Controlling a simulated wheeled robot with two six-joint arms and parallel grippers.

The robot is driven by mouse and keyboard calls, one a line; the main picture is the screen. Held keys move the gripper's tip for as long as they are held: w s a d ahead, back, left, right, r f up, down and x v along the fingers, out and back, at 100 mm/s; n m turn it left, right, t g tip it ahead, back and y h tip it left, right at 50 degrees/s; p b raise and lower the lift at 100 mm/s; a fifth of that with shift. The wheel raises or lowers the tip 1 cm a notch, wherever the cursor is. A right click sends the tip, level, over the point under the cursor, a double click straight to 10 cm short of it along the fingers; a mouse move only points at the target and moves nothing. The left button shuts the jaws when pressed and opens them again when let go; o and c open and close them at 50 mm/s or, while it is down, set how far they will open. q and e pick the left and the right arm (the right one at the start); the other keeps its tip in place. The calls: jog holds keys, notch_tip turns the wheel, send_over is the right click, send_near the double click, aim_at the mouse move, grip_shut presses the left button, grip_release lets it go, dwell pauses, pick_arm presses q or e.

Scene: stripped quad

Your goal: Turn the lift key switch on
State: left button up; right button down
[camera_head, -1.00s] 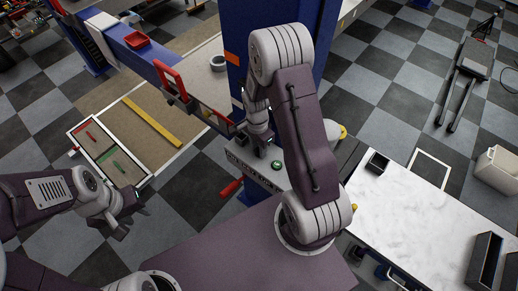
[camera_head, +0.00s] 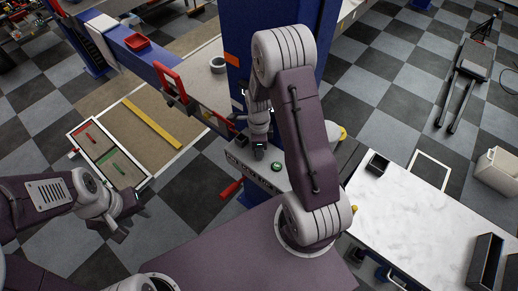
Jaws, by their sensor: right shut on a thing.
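A grey control box (camera_head: 268,178) is fixed at the foot of the blue lift column (camera_head: 237,75). A green round button (camera_head: 277,166) sits on its top. My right gripper (camera_head: 259,153) points down onto the box top, left of the green button. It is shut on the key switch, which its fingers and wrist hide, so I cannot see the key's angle. My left gripper (camera_head: 130,220) hangs over the floor at the left, with its fingers apart and nothing between them.
A red-handled item (camera_head: 231,189) sticks out at the box's left side. A marble-topped bench (camera_head: 430,225) stands to the right with a small dark bin (camera_head: 377,163). A tray with red and green tools (camera_head: 108,153) lies at the left.

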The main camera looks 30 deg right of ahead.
jog(key=shift+w, duration=0.1)
dwell(0.4)
jog(key=c, duration=1.2)
grip_release()
jog(key=shift+c, duration=0.2)
jog(key=shift+o, duration=0.9)
